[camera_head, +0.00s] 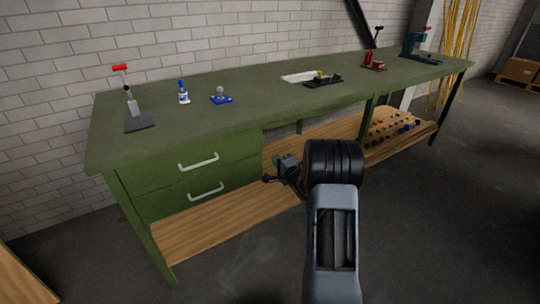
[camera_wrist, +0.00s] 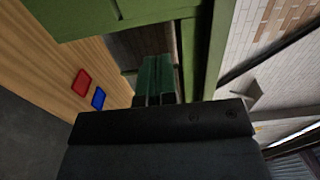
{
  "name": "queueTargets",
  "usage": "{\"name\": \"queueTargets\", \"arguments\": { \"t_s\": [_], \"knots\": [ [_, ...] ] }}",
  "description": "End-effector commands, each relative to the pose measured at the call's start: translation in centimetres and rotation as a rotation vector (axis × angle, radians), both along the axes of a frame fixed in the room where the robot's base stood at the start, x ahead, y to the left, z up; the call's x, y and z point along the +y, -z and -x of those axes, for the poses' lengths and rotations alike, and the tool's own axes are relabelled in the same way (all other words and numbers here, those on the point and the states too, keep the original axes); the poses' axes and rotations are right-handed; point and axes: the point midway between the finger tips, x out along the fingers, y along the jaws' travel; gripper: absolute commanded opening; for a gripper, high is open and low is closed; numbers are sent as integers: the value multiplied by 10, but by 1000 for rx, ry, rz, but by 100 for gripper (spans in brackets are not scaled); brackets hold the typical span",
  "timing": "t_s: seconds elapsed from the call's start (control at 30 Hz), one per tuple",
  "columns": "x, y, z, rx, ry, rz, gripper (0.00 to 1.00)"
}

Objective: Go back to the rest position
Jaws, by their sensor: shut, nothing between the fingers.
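My gripper (camera_head: 272,179) shows in the head view in front of the green workbench (camera_head: 225,114), near the drawers and above the wooden lower shelf. It is shut and holds nothing. My arm reaches up from the bottom of the head view and partly hides the bench front and shelf. In the wrist view, the dark wrist body fills the lower middle. The wrist view is turned sideways and shows the wooden shelf (camera_wrist: 40,60), with a red piece (camera_wrist: 82,82) and a blue piece (camera_wrist: 99,97) lying on it.
On the bench top stand a red-handled tool (camera_head: 130,95), a blue-and-white bottle (camera_head: 183,93), a blue-based part (camera_head: 220,95), a white tray (camera_head: 299,77) and a red device (camera_head: 374,62). Small parts (camera_head: 396,128) lie on the right lower shelf. The floor (camera_head: 440,220) at right is clear.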

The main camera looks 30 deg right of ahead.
Motion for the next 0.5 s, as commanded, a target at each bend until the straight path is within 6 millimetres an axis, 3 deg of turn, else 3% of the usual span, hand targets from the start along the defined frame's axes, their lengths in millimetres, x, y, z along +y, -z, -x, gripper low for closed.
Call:
{"name": "queueTargets", "arguments": {
  "t_s": [0.23,0.33,0.43,0.5],
  "knots": [
    [1,0,6,-1,-2,23,0],
    [-3,9,5,42,16,129,0],
    [-17,41,12,206,69,323,0],
    [-27,72,29,391,91,478,0]
  ]
}}
